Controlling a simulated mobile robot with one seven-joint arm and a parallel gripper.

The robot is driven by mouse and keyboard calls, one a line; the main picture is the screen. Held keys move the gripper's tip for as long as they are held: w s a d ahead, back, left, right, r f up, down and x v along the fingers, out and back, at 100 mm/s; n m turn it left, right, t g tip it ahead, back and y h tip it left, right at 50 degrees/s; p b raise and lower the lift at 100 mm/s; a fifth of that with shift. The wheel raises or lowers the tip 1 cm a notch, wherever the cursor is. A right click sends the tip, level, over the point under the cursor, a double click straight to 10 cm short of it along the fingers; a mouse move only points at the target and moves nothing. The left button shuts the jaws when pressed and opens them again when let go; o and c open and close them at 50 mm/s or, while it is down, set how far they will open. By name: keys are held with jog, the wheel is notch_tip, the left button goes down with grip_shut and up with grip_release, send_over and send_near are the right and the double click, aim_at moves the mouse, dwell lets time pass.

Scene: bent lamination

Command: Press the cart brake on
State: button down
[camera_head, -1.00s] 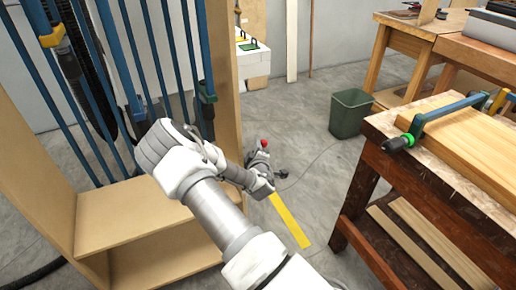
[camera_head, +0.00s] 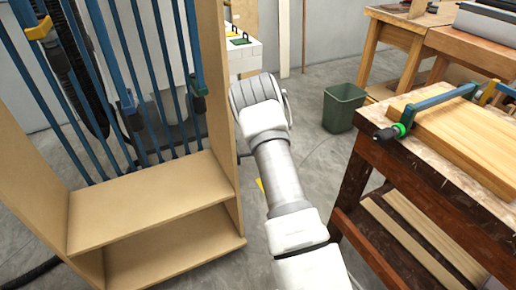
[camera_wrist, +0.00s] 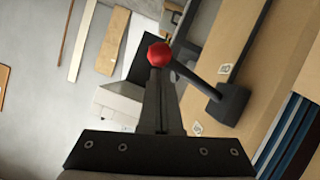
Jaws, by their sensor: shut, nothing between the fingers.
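The brake lever (camera_wrist: 208,76) shows in the wrist view as a dark rod with a red ball knob (camera_wrist: 159,55). Its other end meets a dark block (camera_wrist: 228,104) beside the wooden side of the cart. My gripper (camera_wrist: 161,76) is shut and empty, its fingertips right at the red knob in the picture; I cannot tell whether they touch. In the head view the wooden cart (camera_head: 150,205) with its blue clamps stands at the left. My arm hides the gripper and lever there.
A workbench (camera_head: 385,150) with a clamped board stands close on the right. A green bin (camera_head: 343,107) stands on the floor behind it. Only a bit of the yellow floor strip (camera_head: 260,184) shows. Some grey floor is clear between cart and bench.

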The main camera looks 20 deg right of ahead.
jog(key=shift+f+m+y, duration=0.6)
jog(key=shift+f+m, duration=0.1)
jog(key=shift+f, duration=0.2)
jog(key=shift+s, duration=0.15)
